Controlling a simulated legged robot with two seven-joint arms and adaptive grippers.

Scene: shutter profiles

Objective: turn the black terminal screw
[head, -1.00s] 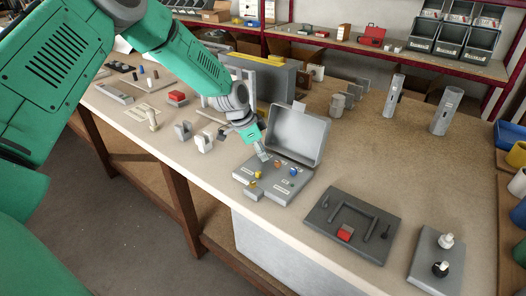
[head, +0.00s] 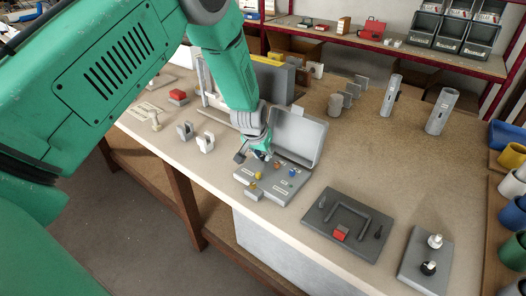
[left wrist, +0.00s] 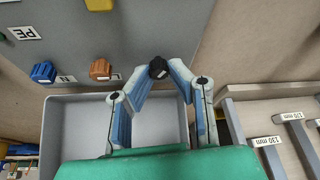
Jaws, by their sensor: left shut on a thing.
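The black terminal screw (left wrist: 158,67) sits between the fingertips of my left gripper (left wrist: 160,70) in the left wrist view. The gripper is shut on it. In the head view the left gripper (head: 259,154) reaches down over the back left of the grey terminal box (head: 266,190), where it hides the black screw. The orange screw (left wrist: 104,69) and the blue screw (left wrist: 43,72) stand in a row beside the black one. A yellow screw (head: 258,175) stands nearer the front. My right gripper is not in view.
The box's lid (head: 298,137) stands open behind the gripper. A dark plate with a handle (head: 347,222) and a grey plate with a white and a black knob (head: 423,262) lie to the right. White and grey clips (head: 205,142) stand to the left.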

